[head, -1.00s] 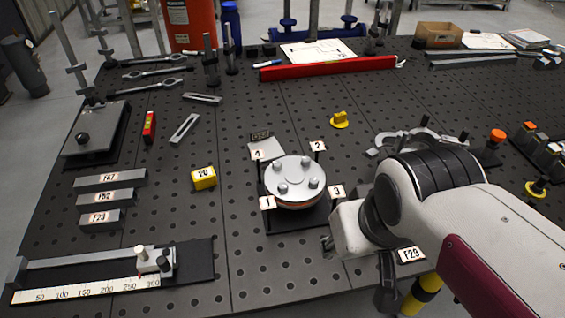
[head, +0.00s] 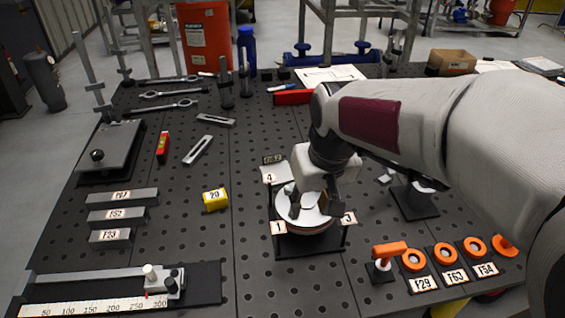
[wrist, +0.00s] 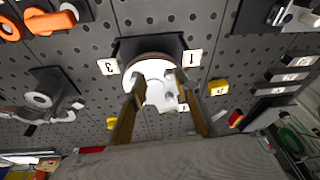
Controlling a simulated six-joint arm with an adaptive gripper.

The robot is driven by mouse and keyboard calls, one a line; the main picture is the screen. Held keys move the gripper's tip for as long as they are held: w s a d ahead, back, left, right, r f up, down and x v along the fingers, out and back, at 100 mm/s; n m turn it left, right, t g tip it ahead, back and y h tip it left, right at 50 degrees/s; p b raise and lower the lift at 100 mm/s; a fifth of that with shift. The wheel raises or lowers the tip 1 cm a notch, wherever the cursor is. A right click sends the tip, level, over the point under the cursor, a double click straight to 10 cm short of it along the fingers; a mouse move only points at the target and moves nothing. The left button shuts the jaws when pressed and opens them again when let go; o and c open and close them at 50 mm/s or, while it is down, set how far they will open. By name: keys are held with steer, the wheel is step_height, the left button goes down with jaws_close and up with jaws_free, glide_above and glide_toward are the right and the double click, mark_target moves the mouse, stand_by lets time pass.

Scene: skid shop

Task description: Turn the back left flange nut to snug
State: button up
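The round silver flange (head: 297,222) sits on a dark base, with tags 1, 3 and 4 showing; tag 2 is hidden by my arm. The back left nut (head: 289,189) is beside tag 4 (head: 270,176), partly covered by my gripper. My gripper (head: 318,203) points down over the flange. In the wrist view my gripper (wrist: 160,82) is open, its two fingers apart over the flange (wrist: 150,70). A pale nut (wrist: 170,98) shows between them, nearer the right finger. I cannot tell whether either finger touches it.
A yellow block marked 20 (head: 215,199) stands left of the flange. Orange rings (head: 446,256) and an orange-handled tool (head: 388,252) stand at front right. A slide gauge (head: 100,288) lies at front left. The board between the block and flange is clear.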

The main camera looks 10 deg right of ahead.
steer(key=t, duration=0.1)
glide_toward(289, 188)
steer(key=shift+w+d+f+n, duration=0.1)
steer(key=shift+d+f+n, duration=0.1)
steer(key=shift+n, duration=0.3)
steer(key=shift+f, duration=0.1)
steer(key=shift+a+x, duration=0.2)
steer(key=shift+x, duration=3.65)
jaws_close()
